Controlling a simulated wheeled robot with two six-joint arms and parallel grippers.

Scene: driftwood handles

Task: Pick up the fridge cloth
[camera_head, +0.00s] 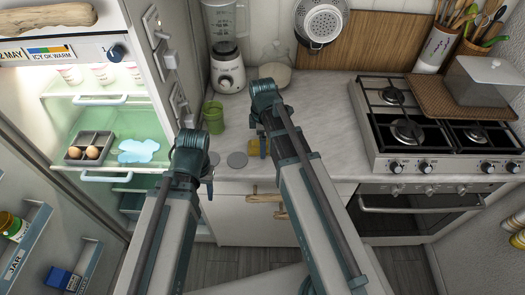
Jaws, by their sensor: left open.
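The fridge cloth (138,151), a light blue crumpled cloth, lies on a lit shelf inside the open fridge, just right of a grey egg tray (90,147). My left gripper (207,184) is open, in front of the counter edge and right of the cloth, apart from it. Its fingers are small and partly hidden by my own arm. My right arm reaches over the counter near a yellow item (257,147); the fingers of my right gripper (262,142) cannot be made out clearly.
The fridge shelf has a pale handle (105,177) below the cloth; another shelf with white cups (103,75) is above. The open fridge door (40,225) stands at lower left. A green cup (213,117) and a blender (226,60) stand on the counter. A stove (435,135) is at right.

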